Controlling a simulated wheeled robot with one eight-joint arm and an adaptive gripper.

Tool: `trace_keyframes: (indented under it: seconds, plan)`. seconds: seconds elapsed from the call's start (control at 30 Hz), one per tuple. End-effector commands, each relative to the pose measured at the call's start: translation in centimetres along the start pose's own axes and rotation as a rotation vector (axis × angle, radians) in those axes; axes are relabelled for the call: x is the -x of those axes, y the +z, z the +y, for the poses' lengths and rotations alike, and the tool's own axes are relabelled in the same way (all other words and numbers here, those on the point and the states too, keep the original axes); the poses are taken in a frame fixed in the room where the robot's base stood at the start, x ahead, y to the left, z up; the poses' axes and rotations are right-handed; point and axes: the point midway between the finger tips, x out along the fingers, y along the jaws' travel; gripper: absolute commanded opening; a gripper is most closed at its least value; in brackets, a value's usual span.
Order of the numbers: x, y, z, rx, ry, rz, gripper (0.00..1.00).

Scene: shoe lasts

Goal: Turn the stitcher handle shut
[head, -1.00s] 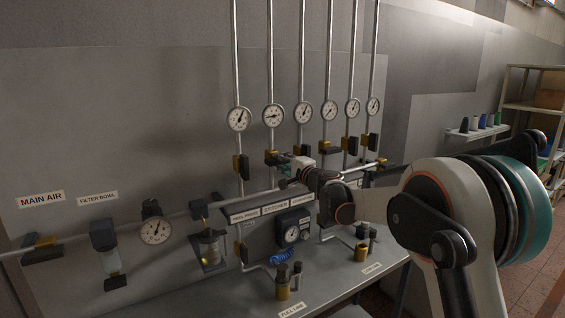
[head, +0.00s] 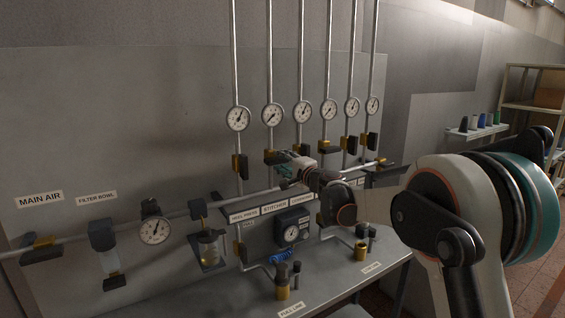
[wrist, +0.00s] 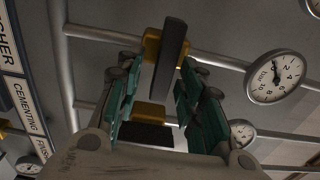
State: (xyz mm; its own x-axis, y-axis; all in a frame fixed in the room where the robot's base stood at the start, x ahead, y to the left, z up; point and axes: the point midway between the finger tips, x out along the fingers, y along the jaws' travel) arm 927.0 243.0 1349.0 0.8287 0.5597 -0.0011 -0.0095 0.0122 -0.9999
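The stitcher valve has a brass body and a dark bar handle (wrist: 172,55), seen close up in the wrist view. The bar stands roughly crosswise to its pipe. In the head view the brass valve (head: 269,156) shows on the second pipe from the left, above the STITCHER label (head: 275,206), its handle partly hidden. My gripper (wrist: 158,98) is open, its green-padded fingers on either side of the bar with visible gaps. In the head view my gripper (head: 288,166) is beside that valve. The stitcher gauge (head: 272,115) has its needle toward the lower left.
Neighbouring pipes carry similar valves, including the heel press valve (head: 240,165) to the left and the cementing valve (head: 329,147) to the right. A second valve (wrist: 150,115) shows beyond my fingers in the wrist view. A bench (head: 330,290) with fittings stands below.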

Motion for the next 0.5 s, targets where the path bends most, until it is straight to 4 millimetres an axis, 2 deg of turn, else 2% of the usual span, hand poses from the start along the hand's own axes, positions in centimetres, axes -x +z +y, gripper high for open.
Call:
trace_keyframes:
  seconds: [0.3, 0.5]
  plan:
    - [6.2, -0.1, 0.0, 0.000, 0.000, 0.002, 0.35]
    - [9.5, -0.1, 0.0, 0.000, 0.000, 0.003, 0.35]
